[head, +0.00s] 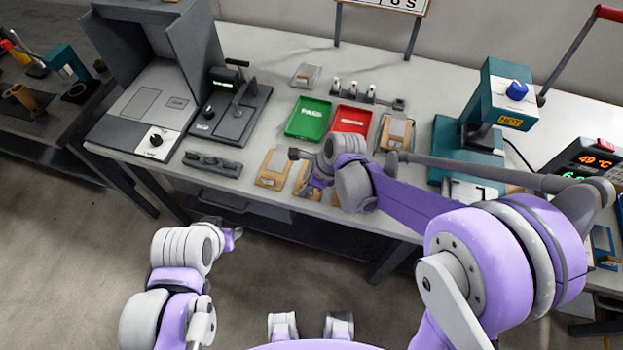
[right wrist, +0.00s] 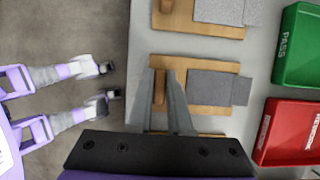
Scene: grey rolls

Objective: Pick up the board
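Several flat wooden boards lie along the table's front edge. One board (head: 270,180) is in clear view in the head view, and another (head: 304,188) is partly behind my right gripper (head: 316,184). In the right wrist view, the middle board (right wrist: 200,65) carries a grey pad and a small upright wooden block (right wrist: 160,88). My right gripper (right wrist: 160,72) reaches over that board with its fingers apart, one on each side of the block; I cannot tell whether they touch it. My left gripper (head: 232,238) is low in front of the table, apart from the boards; its fingers are too small to read.
A green PASS tray (head: 308,119) and a red tray (head: 350,120) stand behind the boards. A grey boxy machine (head: 150,105) is at the left and a teal press (head: 490,110) at the right. A dark slotted block (head: 212,164) lies left of the boards.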

